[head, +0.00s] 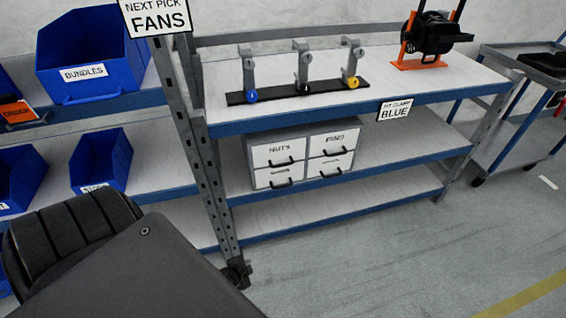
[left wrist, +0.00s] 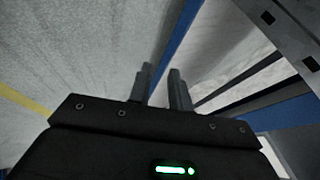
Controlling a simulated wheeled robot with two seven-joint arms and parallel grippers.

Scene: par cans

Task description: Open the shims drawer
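A white drawer cabinet (head: 303,154) with four dark-handled drawers in two columns stands on the middle shelf in the head view. The upper drawers read NUTS (head: 279,150) and what looks like PINS (head: 335,139). The labels of the lower left drawer (head: 265,180) and lower right drawer (head: 344,162) cannot be read, so I cannot tell which is shims. All drawers look shut. My left gripper (left wrist: 160,75) shows in the left wrist view, its two fingers apart with nothing between them. It is not seen in the head view, and the cabinet is not recognisable in the wrist view. My right gripper is not in view.
A grey upright post (head: 207,150) stands left of the cabinet. Above it, the top shelf (head: 215,82) carries a black rack with hooks (head: 302,88) and an orange-black device (head: 428,38). Blue bins (head: 90,50) fill the left shelves. The floor (head: 400,260) in front is clear.

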